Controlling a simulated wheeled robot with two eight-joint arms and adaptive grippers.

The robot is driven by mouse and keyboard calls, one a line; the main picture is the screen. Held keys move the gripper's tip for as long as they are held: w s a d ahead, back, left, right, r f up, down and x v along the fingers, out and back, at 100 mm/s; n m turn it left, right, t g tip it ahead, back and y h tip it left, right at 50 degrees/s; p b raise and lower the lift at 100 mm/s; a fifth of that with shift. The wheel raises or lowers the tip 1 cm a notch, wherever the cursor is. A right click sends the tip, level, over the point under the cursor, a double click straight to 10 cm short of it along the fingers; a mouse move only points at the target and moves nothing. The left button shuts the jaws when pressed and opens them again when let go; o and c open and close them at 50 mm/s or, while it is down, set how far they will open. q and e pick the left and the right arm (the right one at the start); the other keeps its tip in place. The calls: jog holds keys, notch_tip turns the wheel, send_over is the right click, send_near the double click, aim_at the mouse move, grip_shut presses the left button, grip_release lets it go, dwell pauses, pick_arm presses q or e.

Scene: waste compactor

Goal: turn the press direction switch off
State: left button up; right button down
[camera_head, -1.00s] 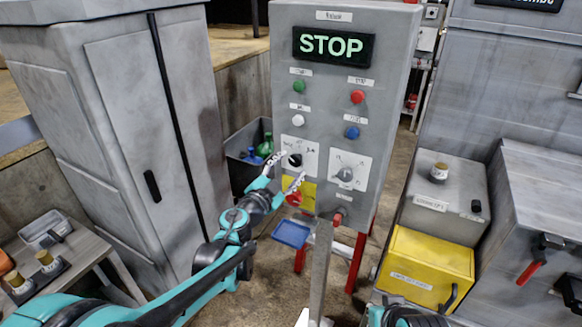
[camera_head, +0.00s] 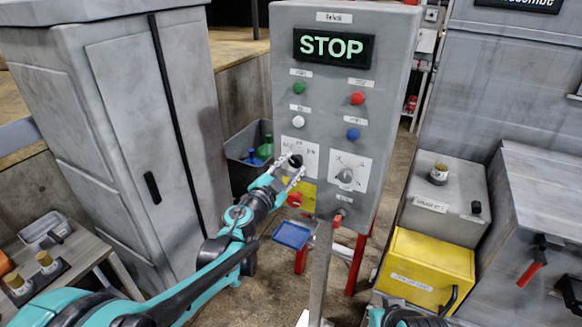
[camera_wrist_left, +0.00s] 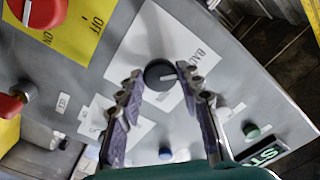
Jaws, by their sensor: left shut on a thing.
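The press direction switch is a black round knob (camera_head: 296,160) on a white plate (camera_head: 311,156) on the grey control panel. My left gripper (camera_head: 291,168) is at this knob, with its fingers on either side. In the left wrist view the knob (camera_wrist_left: 159,73) sits between the two fingertips, and the gripper is shut on it. A white mark on the knob shows there, and part of the plate's lettering is readable. My right gripper is not in view.
The panel's lit display (camera_head: 333,48) reads STOP. A second knob (camera_head: 346,175) is to the right, and a red switch on a yellow plate (camera_head: 309,203) is below. Several coloured buttons are above. A blue tray (camera_head: 292,235) is under the panel.

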pick_arm(q)
jog(key=m, duration=0.5)
jog(key=shift+m, duration=2.1)
jog(key=o, duration=1.2)
jog(key=shift+c, duration=0.2)
jog(key=v, duration=1.2)
jog(key=shift+a, duration=0.1)
